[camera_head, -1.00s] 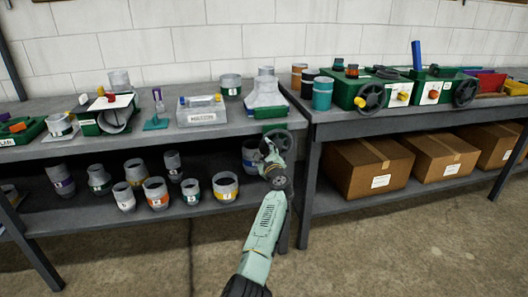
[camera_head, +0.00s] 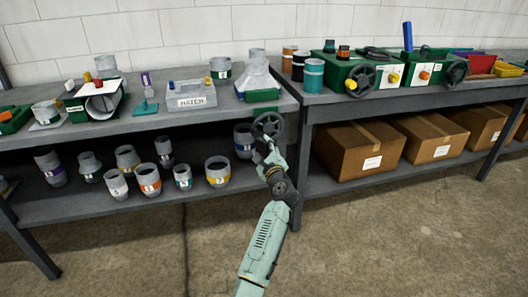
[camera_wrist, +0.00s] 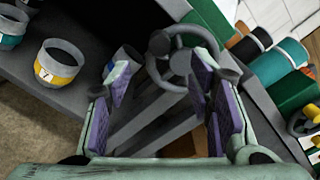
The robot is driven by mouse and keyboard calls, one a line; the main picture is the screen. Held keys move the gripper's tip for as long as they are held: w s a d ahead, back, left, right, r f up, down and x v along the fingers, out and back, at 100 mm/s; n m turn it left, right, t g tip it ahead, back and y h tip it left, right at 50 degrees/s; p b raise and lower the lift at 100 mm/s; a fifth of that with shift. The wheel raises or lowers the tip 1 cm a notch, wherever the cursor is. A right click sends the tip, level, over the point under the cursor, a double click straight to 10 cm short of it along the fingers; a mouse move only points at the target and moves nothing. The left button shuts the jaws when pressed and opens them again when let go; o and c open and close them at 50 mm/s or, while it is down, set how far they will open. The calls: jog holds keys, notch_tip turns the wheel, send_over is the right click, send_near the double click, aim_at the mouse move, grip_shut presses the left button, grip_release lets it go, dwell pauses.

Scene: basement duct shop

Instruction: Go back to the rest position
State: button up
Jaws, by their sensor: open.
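My gripper (camera_head: 262,142) is at the front edge of the left bench, at its right end. A grey handwheel (camera_head: 271,124) stands just beyond the fingers, below a green block (camera_head: 262,95) on the bench top. In the wrist view my gripper (camera_wrist: 165,88) has its purple-padded fingers spread apart. The handwheel (camera_wrist: 183,42) shows beyond and partly between them, and nothing is clamped. I cannot tell whether a finger touches the wheel.
The left bench's lower shelf (camera_head: 110,207) holds several grey duct collars with coloured bands. The right bench (camera_head: 400,97) bears green boxes with handwheels (camera_head: 361,80), and cardboard boxes (camera_head: 360,150) stand on its shelf. The concrete floor (camera_head: 380,240) in front is clear.

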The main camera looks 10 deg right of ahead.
jog(key=shift+s, duration=0.65)
